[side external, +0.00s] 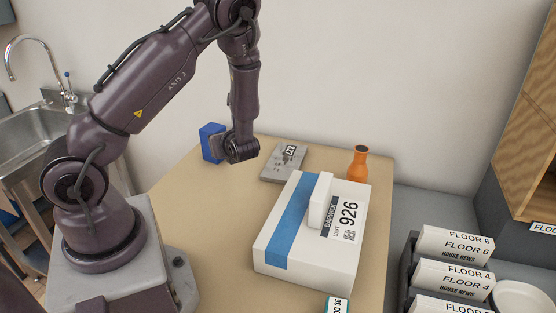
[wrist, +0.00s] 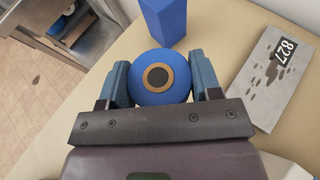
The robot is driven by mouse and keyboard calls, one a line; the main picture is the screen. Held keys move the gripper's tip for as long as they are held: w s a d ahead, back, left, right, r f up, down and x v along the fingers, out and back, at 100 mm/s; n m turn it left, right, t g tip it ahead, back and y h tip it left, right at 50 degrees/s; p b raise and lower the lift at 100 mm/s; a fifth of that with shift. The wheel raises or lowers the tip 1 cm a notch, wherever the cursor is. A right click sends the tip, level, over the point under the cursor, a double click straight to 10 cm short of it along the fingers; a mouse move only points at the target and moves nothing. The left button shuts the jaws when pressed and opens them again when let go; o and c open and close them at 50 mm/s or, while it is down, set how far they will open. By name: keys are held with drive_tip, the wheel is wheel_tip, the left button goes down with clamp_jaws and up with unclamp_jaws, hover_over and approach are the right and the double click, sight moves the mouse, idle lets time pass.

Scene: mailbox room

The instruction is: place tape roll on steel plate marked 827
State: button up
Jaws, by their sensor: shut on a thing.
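The tape roll (wrist: 158,96) is blue with a brown core ring and a dark centre. In the wrist view my gripper (wrist: 157,80) is shut on it, one finger on each side. The grey steel plate (wrist: 268,95) carries a black label reading 827 and dark blotches; it lies right of the gripper, apart from the roll. In the side external view the plate (side external: 280,168) lies flat near the table's back edge, and my gripper (side external: 240,150) is to its left. The roll cannot be made out there.
A blue block (side external: 210,143) stands left of my gripper, and close beyond the roll in the wrist view. A white parcel (side external: 310,245) marked 926, with a small white box (side external: 320,200) on it, lies in front of the plate. An orange bottle (side external: 358,163) stands to the plate's right.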

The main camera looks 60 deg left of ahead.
drive_tip(key=w+d+r, duration=0.3)
drive_tip(key=w+d, duration=0.1)
drive_tip(key=w, duration=0.4)
hover_over(286, 159)
drive_tip(key=s, duration=0.1)
drive_tip(key=f, duration=0.9)
drive_tip(key=shift+d+f, duration=0.2)
drive_tip(key=shift+d, duration=0.1)
drive_tip(key=shift+w+a+f, duration=0.1)
drive_tip(key=shift+w+f, duration=0.05)
drive_tip(key=shift+f, duration=0.1)
drive_tip(key=shift+w+a+f, duration=0.1)
drive_tip(key=shift+w+f, duration=0.05)
drive_tip(key=shift+f, duration=0.75)
drive_tip(key=shift+w+a+f, duration=0.1)
drive_tip(key=shift+f, duration=0.8)
drive_tip(key=shift+f, duration=0.1)
drive_tip(key=o, duration=0.9)
